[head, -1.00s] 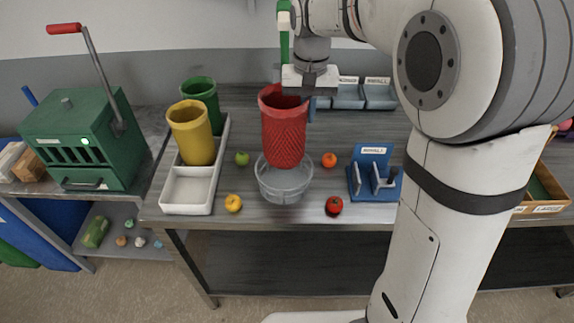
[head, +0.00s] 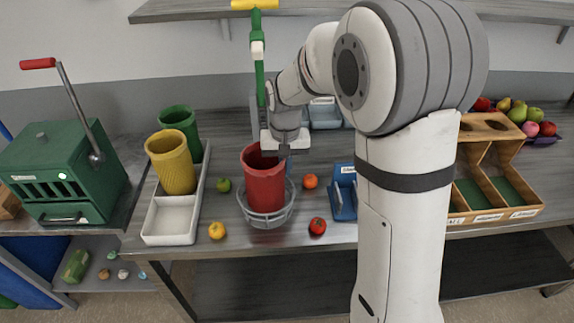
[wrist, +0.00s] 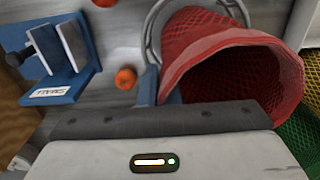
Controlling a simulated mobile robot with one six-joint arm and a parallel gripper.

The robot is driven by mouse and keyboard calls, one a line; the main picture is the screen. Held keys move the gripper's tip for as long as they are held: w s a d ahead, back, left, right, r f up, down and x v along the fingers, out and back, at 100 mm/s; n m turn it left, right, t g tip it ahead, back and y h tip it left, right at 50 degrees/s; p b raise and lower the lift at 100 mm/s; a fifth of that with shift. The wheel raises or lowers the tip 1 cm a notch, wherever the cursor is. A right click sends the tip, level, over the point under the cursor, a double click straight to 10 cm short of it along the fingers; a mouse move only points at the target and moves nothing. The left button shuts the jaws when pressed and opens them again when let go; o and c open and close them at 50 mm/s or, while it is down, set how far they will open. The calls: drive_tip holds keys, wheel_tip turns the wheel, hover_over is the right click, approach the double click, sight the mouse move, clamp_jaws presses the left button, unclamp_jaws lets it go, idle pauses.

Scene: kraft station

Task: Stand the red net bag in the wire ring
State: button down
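The red net bag (head: 264,182) stands nearly upright with its lower end inside the grey wire ring (head: 286,213). The ring surrounds the bag's base; whether the base touches the table is hidden. In the wrist view the bag (wrist: 225,65) shows its wide open mouth, and part of the ring (wrist: 152,35) shows behind it. My gripper (head: 284,152) is at the right side of the bag's rim and looks shut on it. One bluish finger shows beside the rim in the wrist view; the other finger is hidden.
A yellow net bag (head: 172,165) and a green one (head: 180,124) stand in a white tray (head: 170,222) to the left. Loose fruit lies around the ring, including a tomato (head: 318,226). A blue holder (head: 343,195) stands to the right, near my arm.

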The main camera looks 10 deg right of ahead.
drive_tip(key=shift+f+b, duration=0.3)
drive_tip(key=shift+f, duration=0.05)
drive_tip(key=c, duration=1.6)
unclamp_jaws()
drive_tip(key=shift+c, duration=0.2)
drive_tip(key=shift+r+p, duration=0.45)
drive_tip(key=shift+r, duration=0.1)
wheel_tip(320, 180, up, 11)
drive_tip(key=b, duration=0.1)
drive_tip(key=s+d+f+t, duration=0.1)
drive_tip(key=s+d, duration=0.3)
drive_tip(key=s, duration=0.6)
drive_tip(key=s+d+f+t, duration=0.2)
drive_tip(key=s+d, duration=0.3)
drive_tip(key=s, duration=0.6)
drive_tip(key=shift+s+d+f, duration=0.15)
drive_tip(key=shift+s+f, duration=0.1)
